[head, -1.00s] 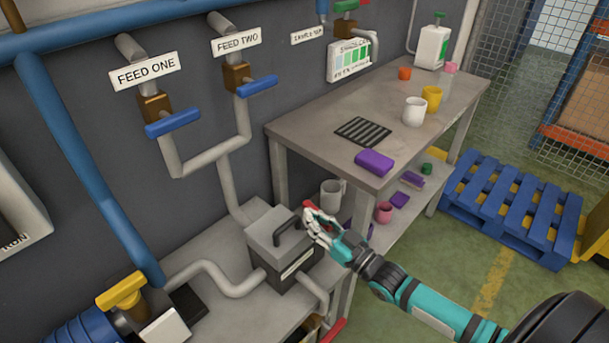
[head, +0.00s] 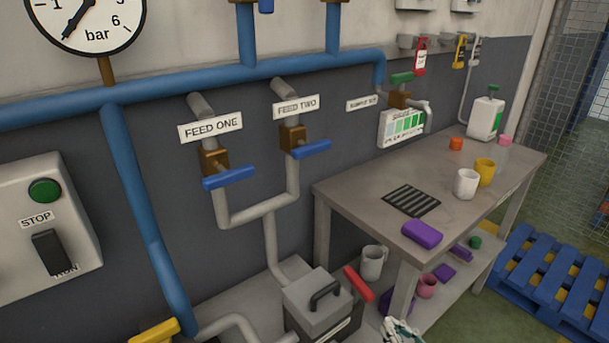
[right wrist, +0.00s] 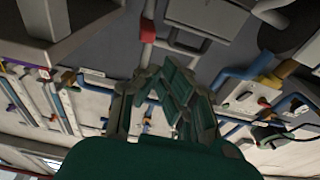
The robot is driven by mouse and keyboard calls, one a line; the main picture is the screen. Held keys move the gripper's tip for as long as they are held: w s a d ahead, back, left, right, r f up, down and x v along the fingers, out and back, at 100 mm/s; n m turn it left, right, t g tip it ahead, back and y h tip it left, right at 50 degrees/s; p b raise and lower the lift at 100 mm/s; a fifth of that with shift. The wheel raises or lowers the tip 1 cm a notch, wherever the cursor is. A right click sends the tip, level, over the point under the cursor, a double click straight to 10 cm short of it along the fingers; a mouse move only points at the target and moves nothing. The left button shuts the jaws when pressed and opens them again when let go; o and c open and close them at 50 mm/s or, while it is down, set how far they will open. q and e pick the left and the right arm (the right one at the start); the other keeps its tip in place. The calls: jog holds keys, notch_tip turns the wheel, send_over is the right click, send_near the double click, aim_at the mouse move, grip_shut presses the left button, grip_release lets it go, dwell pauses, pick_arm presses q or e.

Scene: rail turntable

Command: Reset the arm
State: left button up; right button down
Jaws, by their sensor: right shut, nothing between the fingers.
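My right gripper (head: 403,330) is at the bottom edge of the head view, partly cut off, with pale and green fingers. It is shut and empty, to the right of and apart from a grey box with a black handle (head: 320,300). A red lever (head: 358,284) stands at the right of this box, between box and gripper, with no finger on it. In the right wrist view my fingers (right wrist: 160,75) show dark green, with nothing held between them. My left gripper is not in view.
A grey table (head: 340,185) at the right bears mugs, a black grate and a purple block. Blue valve handles (head: 228,176) and pipes stick out from the wall. A blue pallet (head: 545,275) lies on the floor at the right. A switch box (head: 85,190) is at the left.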

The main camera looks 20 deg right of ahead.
jog(key=s+d+f+m+g+h, duration=0.1)
jog(key=d+f+g+h, duration=0.1)
jog(key=f, duration=0.7)
jog(key=s+d+f+m+g+h, duration=0.1)
jog(key=s+d+f+g+h, duration=0.15)
jog(key=f, duration=0.75)
jog(key=s+a+f+g+h+p, duration=0.1)
jog(key=s+f+g, duration=0.25)
jog(key=f, duration=0.45)
jog(key=s+f+g+h+p, duration=0.1)
jog(key=s+f+g, duration=0.1)
jog(key=s+f, duration=0.45)
jog(key=s+a+f+g, duration=0.3)
jog(key=s+a+f, duration=0.2)
jog(key=s+f, duration=0.2)
jog(key=s+a+f+g, duration=0.4)
jog(key=s+f, duration=0.3)
jog(key=s, duration=0.5)
jog(key=shift+a+g, duration=0.3)
jog(key=shift+a, duration=0.35)
